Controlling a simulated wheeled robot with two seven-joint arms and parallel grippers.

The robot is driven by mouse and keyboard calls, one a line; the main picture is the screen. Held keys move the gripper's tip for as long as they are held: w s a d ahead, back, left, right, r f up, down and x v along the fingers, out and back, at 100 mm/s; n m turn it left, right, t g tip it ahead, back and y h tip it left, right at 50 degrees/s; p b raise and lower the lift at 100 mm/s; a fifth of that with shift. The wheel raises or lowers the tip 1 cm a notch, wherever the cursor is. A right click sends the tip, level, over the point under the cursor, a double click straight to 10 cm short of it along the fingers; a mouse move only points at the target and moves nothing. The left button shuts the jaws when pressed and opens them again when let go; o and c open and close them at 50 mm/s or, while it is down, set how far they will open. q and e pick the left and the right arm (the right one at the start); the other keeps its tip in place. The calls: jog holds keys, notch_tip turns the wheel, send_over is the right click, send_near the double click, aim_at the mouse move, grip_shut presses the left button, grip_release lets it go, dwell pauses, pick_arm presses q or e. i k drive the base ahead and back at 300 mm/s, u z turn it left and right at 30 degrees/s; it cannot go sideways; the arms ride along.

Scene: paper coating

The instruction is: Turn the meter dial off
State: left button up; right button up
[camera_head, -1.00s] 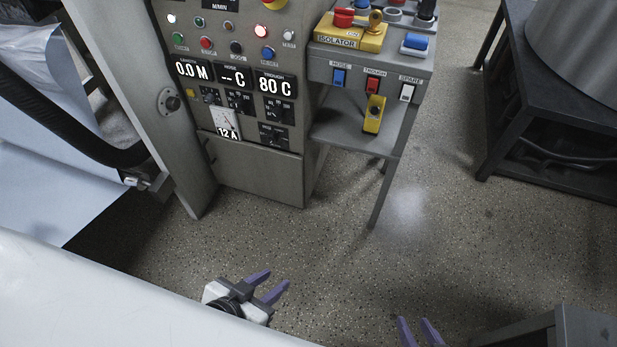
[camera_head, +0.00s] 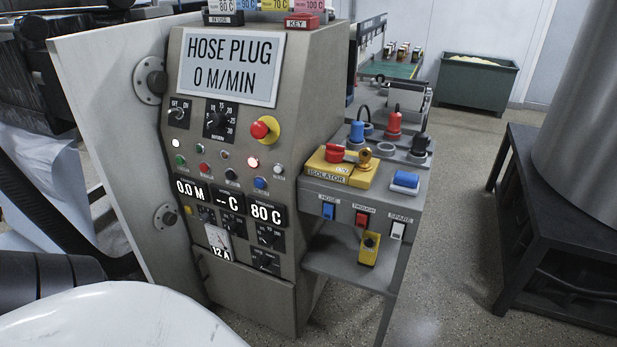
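A grey control panel (camera_head: 256,190) stands at centre left. Near its top left is a small black rotary switch (camera_head: 179,113) marked OFF and ON; the label under it is too small to read. To its right is a black dial (camera_head: 220,120) with numbers around it, the visible ones including 15 and 30. Several small black knobs (camera_head: 268,235) sit lower down, around the 0.0 M, C and 80 C displays (camera_head: 265,213). A pale gauge (camera_head: 218,239) reads 12 A. Neither of my grippers is in view.
A screen (camera_head: 231,66) reads HOSE PLUG 0 M/MIN. A red stop button (camera_head: 264,129) is on the panel. A side shelf holds a yellow isolator box (camera_head: 339,170) and switches. A black stand (camera_head: 560,225) is at right. Floor between is clear.

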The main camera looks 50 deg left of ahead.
aim_at(264, 264)
jog(key=u, duration=0.15)
jog(key=i, duration=0.75)
jog(key=u, duration=1)
jog(key=i, duration=0.35)
jog(key=u, duration=0.4)
